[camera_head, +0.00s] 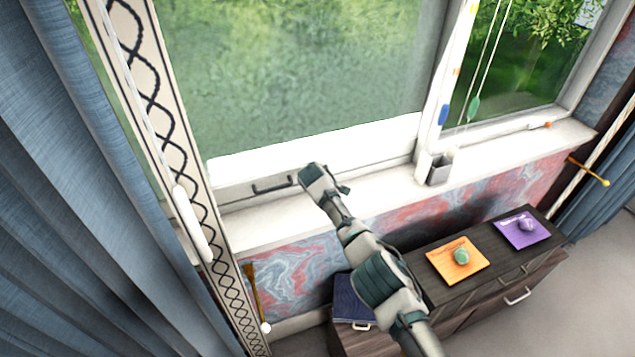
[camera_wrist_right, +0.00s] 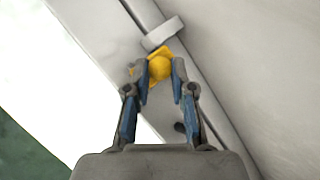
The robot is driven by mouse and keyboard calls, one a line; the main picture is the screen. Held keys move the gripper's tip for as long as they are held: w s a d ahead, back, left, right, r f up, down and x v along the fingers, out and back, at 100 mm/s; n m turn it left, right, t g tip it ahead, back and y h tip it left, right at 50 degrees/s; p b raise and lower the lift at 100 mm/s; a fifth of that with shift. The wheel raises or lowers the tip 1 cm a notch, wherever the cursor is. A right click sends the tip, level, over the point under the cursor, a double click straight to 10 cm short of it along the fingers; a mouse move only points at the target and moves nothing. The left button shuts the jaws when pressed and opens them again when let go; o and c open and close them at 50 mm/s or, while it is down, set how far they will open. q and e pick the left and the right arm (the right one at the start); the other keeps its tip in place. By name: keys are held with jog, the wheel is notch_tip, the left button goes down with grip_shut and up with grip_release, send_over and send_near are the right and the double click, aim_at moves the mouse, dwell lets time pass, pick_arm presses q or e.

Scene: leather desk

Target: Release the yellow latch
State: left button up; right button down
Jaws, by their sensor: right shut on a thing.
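The yellow latch (camera_wrist_right: 158,66) shows in the right wrist view on the pale window frame, beside a light grey catch piece (camera_wrist_right: 162,33). My right gripper (camera_wrist_right: 160,76) has its two blue-grey fingers on either side of the latch's rounded knob and is shut on it. In the head view my right gripper (camera_head: 313,177) reaches to the lower window frame, just right of a dark handle (camera_head: 273,184). The gripper hides the yellow latch there. My left gripper is not in view.
A dark cabinet (camera_head: 480,275) holds an orange tray (camera_head: 445,264) and a purple tray (camera_head: 512,235). Blue curtain (camera_head: 70,180) hangs at left.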

jog(key=shift+s+f, duration=0.1)
jog(key=shift+f, duration=0.15)
jog(key=c, duration=1)
grip_release()
jog(key=shift+r, duration=0.15)
jog(key=shift+r, duration=0.1)
jog(key=shift+s+a+r, duration=0.15)
jog(key=shift+r, duration=0.25)
jog(key=v, duration=1)
jog(key=shift+s+r, duration=0.2)
jog(key=shift+s, duration=0.2)
